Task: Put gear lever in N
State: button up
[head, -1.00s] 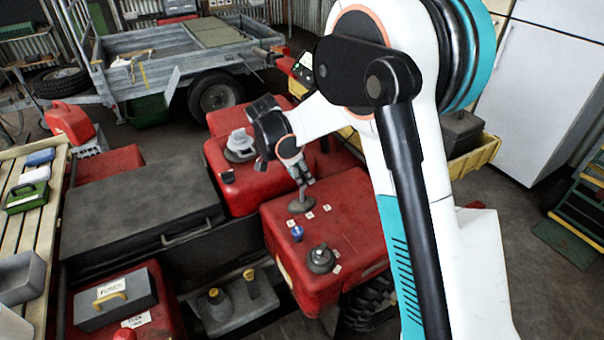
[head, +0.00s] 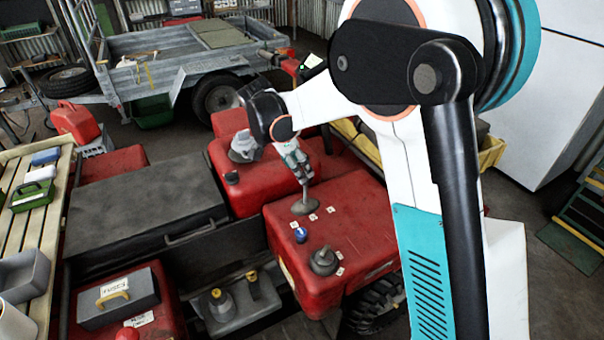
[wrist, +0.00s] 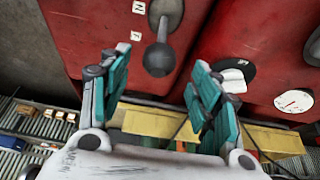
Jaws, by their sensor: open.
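The gear lever (head: 305,198) stands up from a dark round base on the red quad body in the head view. In the wrist view its dark round knob (wrist: 160,59) is at the top middle, with its shaft running up the picture. White labels lie beside it; one, marked N (wrist: 138,7), is at the top of the wrist view. My gripper (head: 301,176) points down over the lever top in the head view. In the wrist view my gripper (wrist: 158,68) is open, its teal fingers to either side of the knob. I cannot tell whether either finger touches it.
A blue-topped knob (head: 300,235) and a dark cap (head: 323,260) are close to the lever on the same red body. A grey cap (head: 243,146) sits on the red part behind. A slatted bench (head: 48,217) stands at the left and a trailer (head: 170,60) behind.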

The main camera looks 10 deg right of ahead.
jog(key=v, duration=0.6)
jog(key=shift+a+r, duration=0.2)
jog(key=shift+r, duration=0.05)
jog(key=shift+s+d+r, duration=0.1)
